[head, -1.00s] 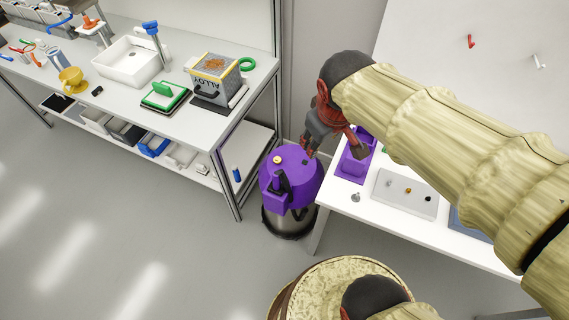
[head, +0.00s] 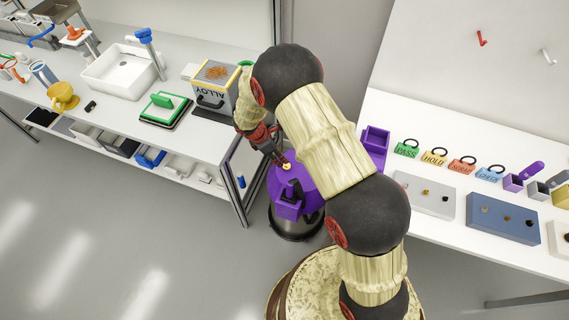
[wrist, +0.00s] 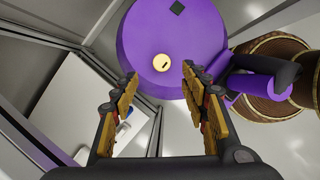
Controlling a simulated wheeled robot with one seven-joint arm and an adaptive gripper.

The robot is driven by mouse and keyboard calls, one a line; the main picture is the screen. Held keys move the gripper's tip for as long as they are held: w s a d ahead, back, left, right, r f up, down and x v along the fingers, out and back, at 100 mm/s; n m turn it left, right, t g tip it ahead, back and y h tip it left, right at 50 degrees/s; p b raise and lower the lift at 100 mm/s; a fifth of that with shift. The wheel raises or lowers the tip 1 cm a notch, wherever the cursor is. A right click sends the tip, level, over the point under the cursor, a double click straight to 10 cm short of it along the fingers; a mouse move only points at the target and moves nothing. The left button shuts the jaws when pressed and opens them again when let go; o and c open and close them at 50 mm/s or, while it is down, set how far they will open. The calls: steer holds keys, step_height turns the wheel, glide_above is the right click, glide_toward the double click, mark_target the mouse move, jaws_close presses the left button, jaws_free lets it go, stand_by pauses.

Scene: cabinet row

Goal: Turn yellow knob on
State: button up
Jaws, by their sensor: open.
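The yellow knob (wrist: 162,62) is a small round cream-yellow disc with a dark slot mark. It sits on the top of a purple machine (wrist: 140,30) with a metal lower body, standing on the floor between two tables. In the head view the knob (head: 286,166) shows just beside my gripper (head: 280,160), which points down at the machine's top. In the wrist view my gripper (wrist: 158,90) is open, with the knob a little beyond and between its two fingertips. Nothing is between the fingers. Whether a finger touches the machine I cannot tell.
The left table (head: 205,140) has its edge and metal legs close to my gripper. A black handle (wrist: 275,75) projects from the machine. The right table (head: 470,245) carries panels with small knobs and coloured tags. Open floor lies at the lower left.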

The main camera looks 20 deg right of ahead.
mark_target(286, 166)
steer(key=shift+n, duration=0.3)
steer(key=b+x, duration=0.1)
steer(key=x, duration=0.2)
steer(key=b+x, duration=0.1)
steer(key=x, duration=0.2)
steer(key=a+x, duration=0.1)
steer(key=x, duration=0.2)
steer(key=shift+s+d+f+b, duration=0.15)
steer(key=shift+f+b, duration=0.25)
steer(key=shift+f, duration=0.15)
steer(key=shift+c, duration=0.6)
steer(key=c, duration=1)
